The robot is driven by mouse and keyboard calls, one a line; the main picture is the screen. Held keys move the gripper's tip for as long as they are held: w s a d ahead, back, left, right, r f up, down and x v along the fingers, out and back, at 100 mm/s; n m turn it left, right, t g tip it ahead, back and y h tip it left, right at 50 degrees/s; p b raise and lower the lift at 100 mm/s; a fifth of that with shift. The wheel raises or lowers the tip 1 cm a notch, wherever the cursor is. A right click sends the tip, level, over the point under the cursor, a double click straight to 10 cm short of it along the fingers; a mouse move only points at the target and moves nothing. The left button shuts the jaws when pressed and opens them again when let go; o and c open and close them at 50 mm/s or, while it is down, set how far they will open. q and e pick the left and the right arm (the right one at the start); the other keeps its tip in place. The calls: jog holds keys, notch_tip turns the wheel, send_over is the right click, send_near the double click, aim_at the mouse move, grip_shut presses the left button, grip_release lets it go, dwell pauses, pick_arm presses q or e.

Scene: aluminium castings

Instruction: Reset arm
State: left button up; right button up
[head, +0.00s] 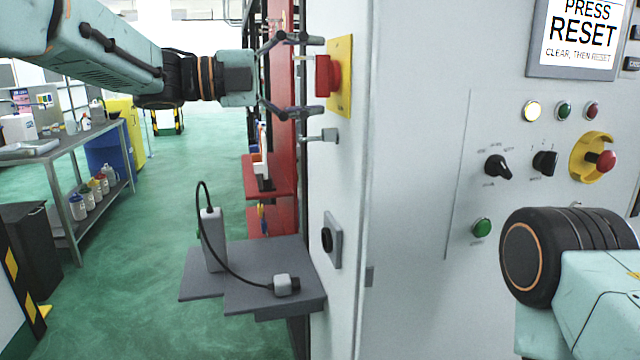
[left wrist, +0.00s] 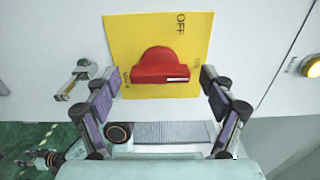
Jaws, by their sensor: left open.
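My left gripper (head: 305,75) is open in front of a red rotary switch handle (head: 327,76) on a yellow plate (head: 343,75) on the cabinet's side. In the left wrist view the red handle (left wrist: 161,66) lies level, between and just beyond the spread fingers (left wrist: 160,90); "OFF" is printed on the yellow plate (left wrist: 117,38). The fingers do not appear to touch the handle. The cabinet front has a screen (head: 582,38) reading "PRESS RESET, CLEAR, THEN RESET". My right arm shows at lower right, its gripper out of view.
The front panel has a lit white lamp (head: 532,111), a green button (head: 481,228), black selector knobs (head: 497,166) and a red emergency stop (head: 606,160). A metal door handle (head: 322,136) sticks out below the switch. A grey shelf (head: 262,262) juts out lower down.

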pick_arm(q)
jog(key=v, duration=1.2)
jog(key=x, duration=1.1)
jog(key=shift+d, duration=0.25)
jog(key=shift+w+d, duration=0.15)
jog(key=shift+d, duration=0.15)
jog(key=shift+d+r+n+p, duration=0.15)
jog(key=shift+n+p, duration=0.65)
jog(key=shift+p, duration=0.25)
jog(key=n+p, duration=0.2)
jog(key=shift+a+n+p, duration=0.25)
jog(key=shift+n+p, duration=0.05)
jog(key=shift+n, duration=0.1)
jog(key=shift+d+n+p, duration=0.2)
jog(key=shift+n+p, duration=0.8)
jog(key=n+p, duration=0.2)
jog(key=n, duration=0.1)
jog(key=shift+a+p, duration=0.2)
jog(key=shift+p, duration=0.15)
jog(key=n+p, duration=0.2)
jog(key=shift+d+n, duration=0.15)
jog(key=shift+n, duration=0.25)
jog(key=b+v, duration=0.1)
jog(key=v, duration=0.5)
jog(key=shift+d, duration=0.15)
